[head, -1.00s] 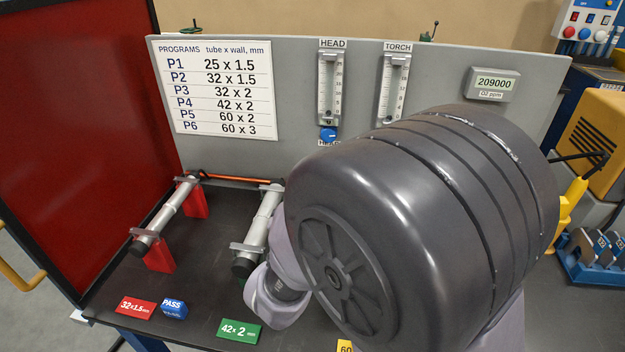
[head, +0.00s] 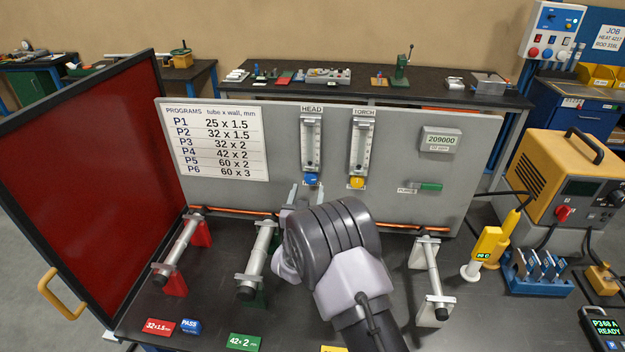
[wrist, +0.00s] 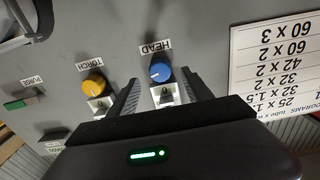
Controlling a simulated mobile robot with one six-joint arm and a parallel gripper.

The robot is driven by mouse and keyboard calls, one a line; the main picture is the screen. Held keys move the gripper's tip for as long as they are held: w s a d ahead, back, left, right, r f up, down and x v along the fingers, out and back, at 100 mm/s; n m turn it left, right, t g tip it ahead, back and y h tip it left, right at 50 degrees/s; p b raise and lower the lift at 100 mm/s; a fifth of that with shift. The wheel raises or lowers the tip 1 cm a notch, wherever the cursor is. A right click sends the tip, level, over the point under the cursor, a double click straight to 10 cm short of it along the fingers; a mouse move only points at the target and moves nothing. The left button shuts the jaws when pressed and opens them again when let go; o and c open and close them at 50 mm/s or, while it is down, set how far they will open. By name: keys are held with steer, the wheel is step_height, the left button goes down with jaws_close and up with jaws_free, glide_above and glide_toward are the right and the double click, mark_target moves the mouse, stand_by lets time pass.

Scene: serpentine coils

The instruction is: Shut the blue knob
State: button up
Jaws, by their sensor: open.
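The blue knob (head: 312,180) sits at the foot of the HEAD flow meter (head: 311,145) on the grey panel. In the wrist view, which shows the panel upside down, the blue knob (wrist: 161,72) is between the tips of my gripper (wrist: 160,80). The gripper is open, one finger on each side of the knob, with a visible gap on both sides. I cannot tell how far the fingertips are from the panel. In the head view my gripper (head: 304,194) is just below the knob, partly hidden by my arm.
The yellow TORCH knob (head: 357,182) is close by; it also shows in the wrist view (wrist: 95,85). A green PURGE handle (head: 429,186) is farther right. Tubes on stands (head: 258,248) and an orange pipe (head: 240,211) lie below the panel. A red screen (head: 85,195) stands left.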

mark_target(310, 180)
steer(key=w, duration=0.6)
steer(key=shift+d, duration=0.1)
steer(key=shift+s, duration=0.1)
